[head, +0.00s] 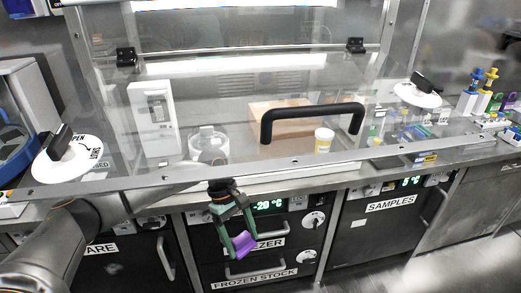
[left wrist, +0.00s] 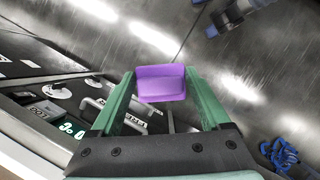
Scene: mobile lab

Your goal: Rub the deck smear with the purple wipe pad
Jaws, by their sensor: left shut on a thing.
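The purple wipe pad (head: 242,246) is held between the green fingers of my left gripper (head: 239,243). In the left wrist view the purple wipe pad (left wrist: 160,83) sits between the fingertips of the left gripper (left wrist: 161,85). The gripper hangs down in front of the freezer drawers, below the front edge of the deck, and the pad touches no surface that I can see. I cannot make out the deck smear in either view. My right gripper is not in view.
A clear hood sash (head: 230,110) with a black handle (head: 312,112) stands above the deck. Behind it are a cardboard box (head: 278,112), a yellow-labelled jar (head: 323,140) and a white device (head: 152,118). Round latch plates (head: 67,160) flank it. Drawers (head: 258,245) lie below.

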